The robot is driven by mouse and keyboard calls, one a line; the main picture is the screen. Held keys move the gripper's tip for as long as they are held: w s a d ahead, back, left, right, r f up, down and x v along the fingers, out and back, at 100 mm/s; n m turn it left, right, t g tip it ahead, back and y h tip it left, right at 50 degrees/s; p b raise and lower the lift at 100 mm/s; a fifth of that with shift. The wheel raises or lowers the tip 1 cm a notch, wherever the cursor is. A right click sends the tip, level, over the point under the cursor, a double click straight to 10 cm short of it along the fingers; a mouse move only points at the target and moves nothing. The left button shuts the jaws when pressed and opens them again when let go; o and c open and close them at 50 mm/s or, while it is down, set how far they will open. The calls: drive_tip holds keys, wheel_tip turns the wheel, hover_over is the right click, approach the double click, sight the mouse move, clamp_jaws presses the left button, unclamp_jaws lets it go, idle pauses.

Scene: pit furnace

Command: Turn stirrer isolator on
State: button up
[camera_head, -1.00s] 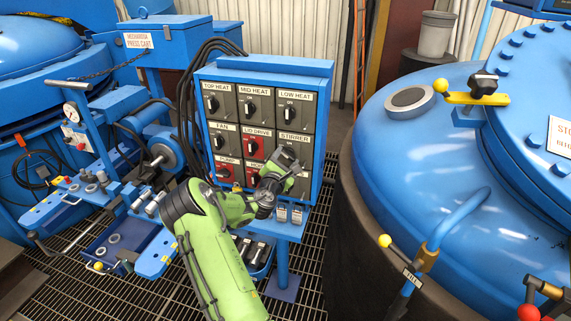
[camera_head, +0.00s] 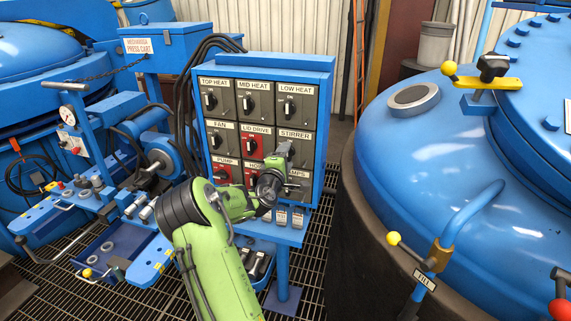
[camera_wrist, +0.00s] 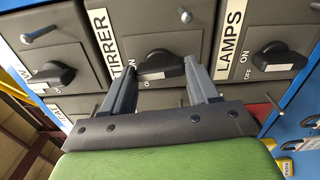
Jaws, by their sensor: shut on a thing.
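The stirrer isolator is a grey switch box with a black rotary knob and a "STIRRER" label (camera_head: 294,134), at the right of the panel's middle row. In the wrist view its black knob (camera_wrist: 158,64) sits between the two fingers of my gripper (camera_wrist: 160,72), which are shut on it. The knob's white mark faces the camera and lies roughly along the knob's length. My gripper (camera_head: 285,150) covers most of this switch in the head view, so the knob's setting is hard to tell there.
The blue panel (camera_head: 328,100) holds several other switches. The lamps knob (camera_wrist: 278,60) is beside the stirrer switch in the wrist view. A large blue furnace vessel (camera_head: 420,150) stands close on the right. A press cart (camera_head: 100,215) is on the left.

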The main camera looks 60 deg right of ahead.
drive_tip(key=shift+f+m+b, duration=0.1)
drive_tip(key=shift+m+b, duration=0.3)
drive_tip(key=shift+m, duration=0.2)
drive_tip(key=o, duration=1.1)
drive_tip(key=shift+c, duration=0.2)
drive_tip(key=shift+a, duration=0.1)
drive_tip(key=s+a+b, duration=0.1)
drive_tip(key=s+a, duration=0.1)
drive_tip(key=a, duration=1.3)
drive_tip(key=shift+s+a+b, duration=0.25)
drive_tip(key=shift+b, duration=0.15)
